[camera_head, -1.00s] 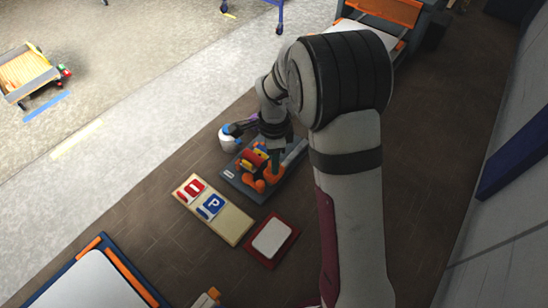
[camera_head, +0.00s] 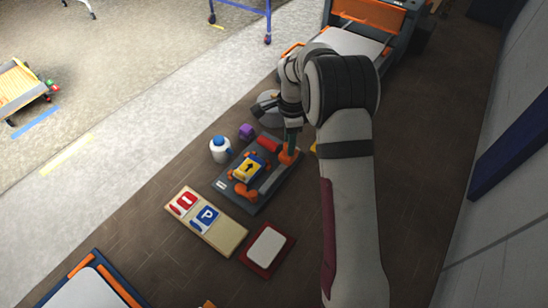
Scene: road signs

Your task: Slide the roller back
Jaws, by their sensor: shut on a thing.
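The roller (camera_head: 268,145) is a red cylinder near the far end of a dark grey press board (camera_head: 260,203). An orange bracket (camera_head: 288,157) stands at its right end with a dark teal upright handle above it. My gripper (camera_head: 291,135) is shut on this handle; its fingertips are small and partly hidden by the arm. A yellow and white sign piece with a black arrow (camera_head: 249,167) lies on the board in front of the roller, with orange parts around it. An orange knob (camera_head: 246,193) is at the board's near end.
A white bottle with a blue cap (camera_head: 220,152) and a purple block (camera_head: 246,131) stand left of the board. A beige tray (camera_head: 222,236) with red and blue signs and a dark red tray (camera_head: 249,262) lie nearer. An orange and grey machine (camera_head: 362,22) stands at the back.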

